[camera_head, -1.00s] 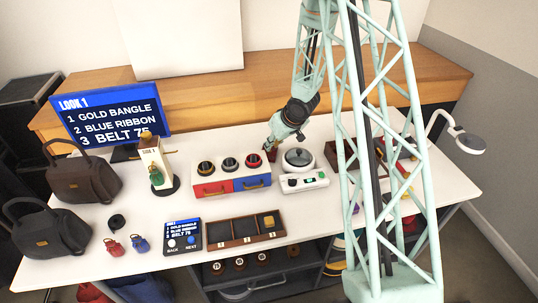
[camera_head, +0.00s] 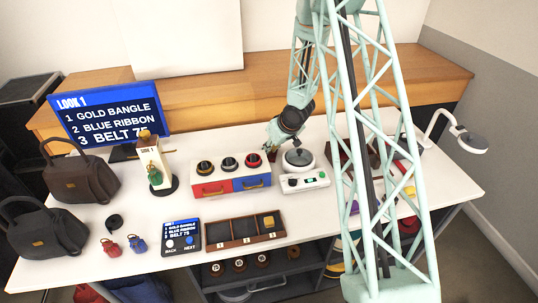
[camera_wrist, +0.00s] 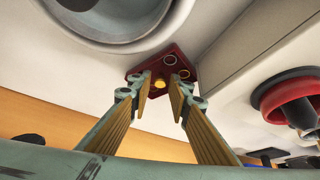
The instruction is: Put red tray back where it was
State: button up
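The small red tray (camera_wrist: 172,62) shows in the wrist view on the white table, with rings and a round gold piece in or on it. My gripper (camera_wrist: 160,82) is at the tray's near corner. Its two yellow-padded fingers stand apart, with red tray and the gold piece visible between the tips. I cannot tell whether a finger touches the tray. In the head view my gripper (camera_head: 270,149) is low between the drawer box and a round-topped device, and the red tray (camera_head: 272,156) is mostly hidden there.
The drawer box (camera_head: 228,182) with red and blue fronts carries several ring-shaped items. The round-topped white device (camera_head: 299,160) stands close to the right. A compartment tray (camera_head: 222,243) lies in front. Bags (camera_head: 82,180), a screen (camera_head: 112,108) and a small stand (camera_head: 153,162) are left.

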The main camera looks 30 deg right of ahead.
grip_shut()
jog(key=shift+r, duration=0.1)
notch_tip(320, 180, up, 10)
jog(key=p, duration=0.5)
dwell(0.6)
dwell(0.5)
